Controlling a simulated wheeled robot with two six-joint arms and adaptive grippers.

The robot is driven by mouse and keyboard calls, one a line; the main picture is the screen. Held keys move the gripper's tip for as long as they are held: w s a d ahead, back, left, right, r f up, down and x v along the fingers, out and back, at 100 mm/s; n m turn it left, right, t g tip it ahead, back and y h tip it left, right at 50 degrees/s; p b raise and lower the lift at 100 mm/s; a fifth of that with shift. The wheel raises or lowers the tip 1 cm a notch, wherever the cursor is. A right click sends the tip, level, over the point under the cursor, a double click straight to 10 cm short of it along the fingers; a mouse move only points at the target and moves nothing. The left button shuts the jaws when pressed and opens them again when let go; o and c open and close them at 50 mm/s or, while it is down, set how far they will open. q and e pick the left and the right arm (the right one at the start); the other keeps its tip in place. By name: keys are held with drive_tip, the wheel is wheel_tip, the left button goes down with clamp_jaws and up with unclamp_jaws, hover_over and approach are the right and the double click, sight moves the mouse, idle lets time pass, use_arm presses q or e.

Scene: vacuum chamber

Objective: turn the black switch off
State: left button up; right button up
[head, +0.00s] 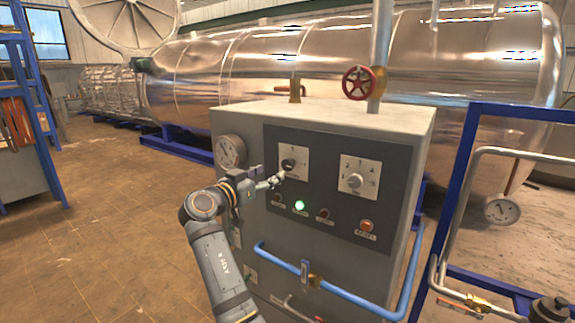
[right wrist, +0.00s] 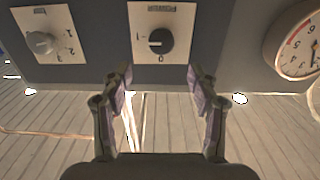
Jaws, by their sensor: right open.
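The black switch (head: 288,165) is a round knob on a white plate on the dark panel of the grey cabinet. In the right wrist view the switch (right wrist: 160,41) has a white mark pointing left, toward the "1"; the "0" is at the bottom of the plate. My right gripper (head: 272,179) is just in front of the panel, close to the switch. In the right wrist view the right gripper (right wrist: 160,84) is open and empty, with the switch beyond its fingertips and roughly centred between them. My left gripper is not in view.
A silver knob (head: 354,181) is beside the switch, and a gauge (head: 230,151) is on the other side. A lit green lamp (head: 299,205) and other buttons sit below. A blue rail (head: 345,290) sticks out lower down. A red valve wheel (head: 358,83) stands above the cabinet.

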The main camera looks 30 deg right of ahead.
sight(286, 165)
drive_tip(key=p+x, duration=0.5)
drive_tip(key=x, duration=0.5)
drive_tip(key=shift+r, duration=0.1)
drive_tip(key=shift+w+d, duration=0.2)
drive_tip(key=c, duration=1.2)
drive_tip(key=shift+o, duration=0.2)
drive_tip(key=shift+f, duration=0.2)
